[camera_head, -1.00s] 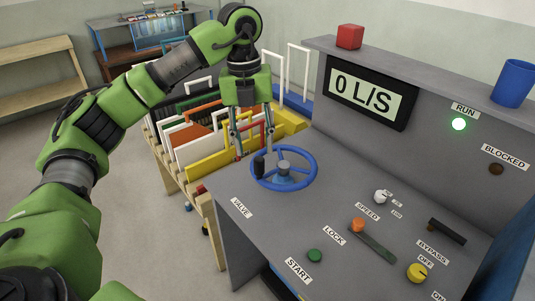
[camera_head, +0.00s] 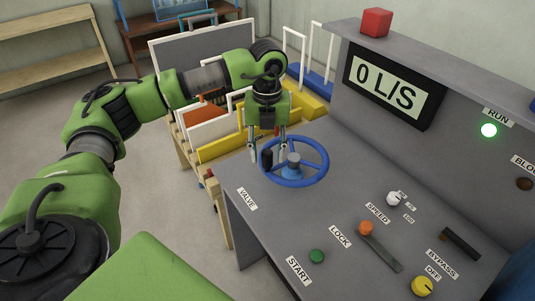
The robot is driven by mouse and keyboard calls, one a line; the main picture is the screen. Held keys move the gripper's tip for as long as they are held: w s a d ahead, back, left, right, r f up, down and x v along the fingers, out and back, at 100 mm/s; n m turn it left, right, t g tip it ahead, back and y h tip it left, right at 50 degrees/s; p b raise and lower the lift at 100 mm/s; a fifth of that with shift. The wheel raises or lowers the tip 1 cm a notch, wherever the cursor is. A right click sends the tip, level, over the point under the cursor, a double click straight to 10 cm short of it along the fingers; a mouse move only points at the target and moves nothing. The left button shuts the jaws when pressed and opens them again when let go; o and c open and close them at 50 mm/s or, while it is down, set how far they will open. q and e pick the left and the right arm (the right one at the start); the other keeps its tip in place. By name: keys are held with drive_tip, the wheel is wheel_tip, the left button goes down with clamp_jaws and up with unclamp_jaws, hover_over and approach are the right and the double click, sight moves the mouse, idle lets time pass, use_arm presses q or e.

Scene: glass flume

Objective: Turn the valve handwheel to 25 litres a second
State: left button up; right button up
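The blue valve handwheel (camera_head: 323,175) lies on the grey console beside the VALVE label (camera_head: 247,199). Its black knob (camera_head: 267,160) stands upright on the left part of the rim. My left gripper (camera_head: 267,150) points down at the knob, with its two fingers apart. One finger is left of the knob and the other is behind it on the right; I cannot tell whether they touch it. The display (camera_head: 387,87) reads 0 L/S. My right gripper is not in view.
The green RUN lamp (camera_head: 489,130) is lit. The console also carries a green START button (camera_head: 317,256), an orange LOCK lever (camera_head: 366,228), a white SPEED knob (camera_head: 393,198) and a yellow knob (camera_head: 422,286). A red block (camera_head: 376,22) sits on top. Framed panels stand behind the gripper.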

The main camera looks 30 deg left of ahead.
use_arm(q)
drive_tip(key=shift+f, duration=1.1)
clamp_jaws()
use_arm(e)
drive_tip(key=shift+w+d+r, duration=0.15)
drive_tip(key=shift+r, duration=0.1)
